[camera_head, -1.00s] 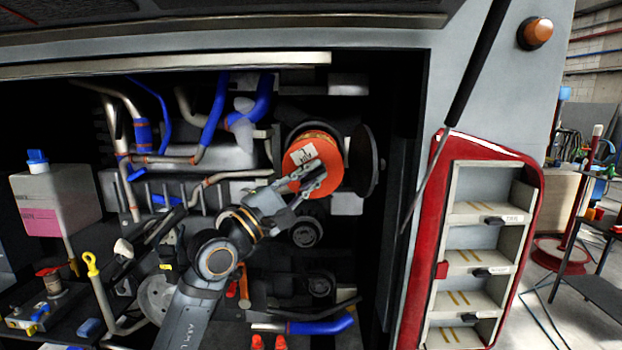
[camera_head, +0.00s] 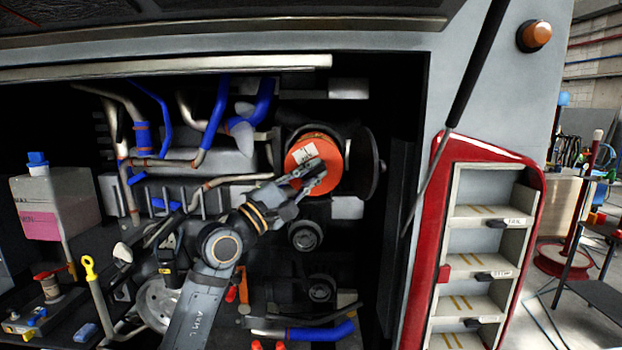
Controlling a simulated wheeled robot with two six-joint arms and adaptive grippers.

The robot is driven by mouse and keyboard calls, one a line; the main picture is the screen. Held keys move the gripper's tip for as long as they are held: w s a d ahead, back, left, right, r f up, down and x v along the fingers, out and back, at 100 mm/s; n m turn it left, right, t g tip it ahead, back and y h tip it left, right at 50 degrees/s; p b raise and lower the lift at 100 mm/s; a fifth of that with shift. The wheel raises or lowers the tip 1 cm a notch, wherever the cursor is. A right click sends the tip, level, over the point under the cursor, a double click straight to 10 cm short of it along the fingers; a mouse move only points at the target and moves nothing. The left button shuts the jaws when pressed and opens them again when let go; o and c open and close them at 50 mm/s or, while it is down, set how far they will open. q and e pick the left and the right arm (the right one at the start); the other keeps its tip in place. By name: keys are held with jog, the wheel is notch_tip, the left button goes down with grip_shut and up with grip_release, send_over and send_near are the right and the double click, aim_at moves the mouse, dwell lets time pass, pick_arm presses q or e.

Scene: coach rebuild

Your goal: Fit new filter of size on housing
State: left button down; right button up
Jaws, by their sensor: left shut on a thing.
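An orange round filter (camera_head: 328,148) with a white label sits at the upper right of the open engine bay. Behind it is a dark round housing (camera_head: 301,127), mostly hidden by the filter. I cannot tell whether the two are fully joined. My left gripper (camera_head: 314,178) comes from below left and is shut on the filter's lower front. A dark round lid or disc (camera_head: 369,163) stands open just right of the filter. My right gripper is not in view.
Blue hoses and metal pipes (camera_head: 210,125) run left of the filter. A white tank (camera_head: 60,195) stands at the far left. A red-framed rack of empty-looking shelves (camera_head: 487,245) is at the right. A gas strut (camera_head: 470,75) crosses the upper right.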

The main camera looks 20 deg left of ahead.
pick_arm(q)
jog(key=shift+w+a, duration=0.15)
jog(key=shift+w, duration=0.45)
jog(key=shift+w+a+b, duration=0.3)
jog(key=shift+w+b, duration=0.15)
jog(key=shift+w, duration=0.6)
jog(key=shift+w+a+b, duration=0.25)
jog(key=shift+w+b, duration=0.2)
jog(key=shift+w, duration=0.55)
jog(key=shift+w+a+b, duration=0.3)
jog(key=shift+w+b, duration=0.15)
jog(key=shift+w, duration=0.6)
jog(key=shift+w+a+b, duration=0.3)
jog(key=shift+w+b, duration=0.1)
jog(key=shift+w, duration=0.55)
jog(key=shift+w+a+b, duration=0.25)
jog(key=shift+w+b, duration=0.1)
jog(key=shift+w, duration=0.55)
jog(key=shift+w+r, duration=0.25)
jog(key=shift+w, duration=0.1)
